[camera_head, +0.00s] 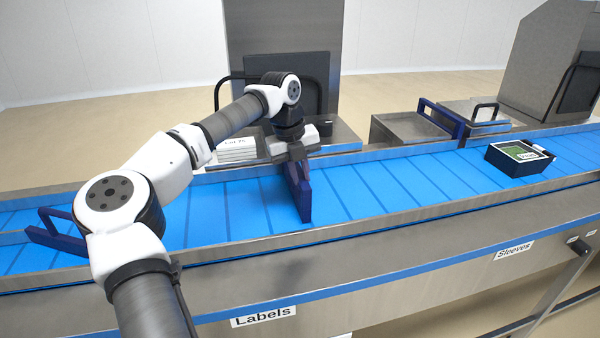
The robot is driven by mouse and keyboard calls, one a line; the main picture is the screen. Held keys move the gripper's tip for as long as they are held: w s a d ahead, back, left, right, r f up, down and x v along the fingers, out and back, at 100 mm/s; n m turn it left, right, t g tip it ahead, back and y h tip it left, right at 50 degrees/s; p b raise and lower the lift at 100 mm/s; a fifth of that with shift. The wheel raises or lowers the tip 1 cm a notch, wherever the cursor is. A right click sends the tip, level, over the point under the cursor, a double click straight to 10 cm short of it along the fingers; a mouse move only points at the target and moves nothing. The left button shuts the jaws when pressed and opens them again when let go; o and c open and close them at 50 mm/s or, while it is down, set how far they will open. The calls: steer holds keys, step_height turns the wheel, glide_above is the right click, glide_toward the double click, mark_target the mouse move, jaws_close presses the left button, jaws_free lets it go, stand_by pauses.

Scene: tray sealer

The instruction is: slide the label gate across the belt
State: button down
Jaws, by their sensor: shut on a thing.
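The label gate (302,196) is a dark blue bar standing on the blue belt (375,188), a little right of the "Labels" sign (263,316) on the front panel. It reaches from the back part of the belt toward the front. My gripper (297,160) is over the far side of the belt, shut on the gate's far upper end. My arm comes in from the lower left, and the gripper's own body partly hides its fingertips and the grasp.
A second dark blue gate (52,232) is at the far left, and a third (442,118) stands at the back right. A black tray with a green label (518,158) sits on the belt at right. A white stack (237,150) lies behind the belt. The belt between gate and tray is clear.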

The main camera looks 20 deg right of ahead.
steer(key=c, duration=1.4)
jaws_free()
step_height(320, 180, up, 14)
steer(key=a+b, duration=0.1)
steer(key=a, duration=0.1)
steer(key=shift+a+f+b, duration=0.2)
steer(key=shift+a+b, duration=0.15)
steer(key=shift+b, duration=0.05)
steer(key=shift+f, duration=0.1)
